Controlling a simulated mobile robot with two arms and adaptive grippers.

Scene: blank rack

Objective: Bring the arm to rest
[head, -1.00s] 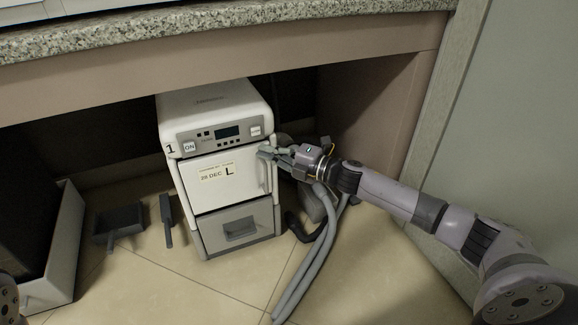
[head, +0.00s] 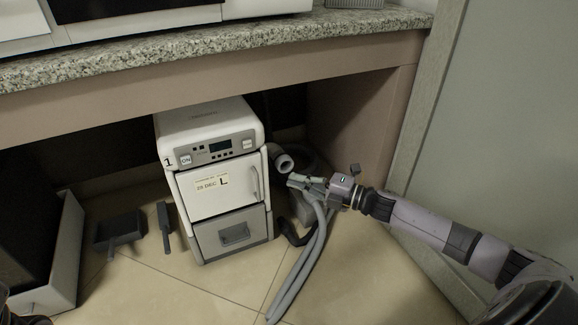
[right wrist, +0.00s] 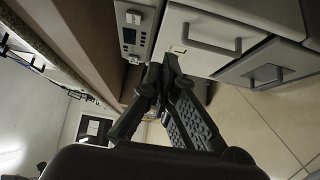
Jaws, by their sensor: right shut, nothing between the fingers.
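My right arm reaches in from the lower right in the head view. Its gripper (head: 298,182) is shut and empty, in front of grey hoses and to the right of the white machine (head: 207,118). The machine's upper door (head: 205,197) looks closed, and its handle (head: 255,182) is apart from my fingers. In the right wrist view my gripper's fingers (right wrist: 162,62) come together at the tips, with the machine's door handle (right wrist: 212,40) beyond them. At most a dark bit of my left side shows at the lower left corner of the head view; my left gripper cannot be seen.
Grey hoses (head: 301,262) run down the floor beside the machine. A granite counter (head: 230,55) overhangs it. A dustpan (head: 119,229) and brush (head: 165,226) lie to the left, near an open-topped bin (head: 62,262). A side wall (head: 500,130) stands at the right.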

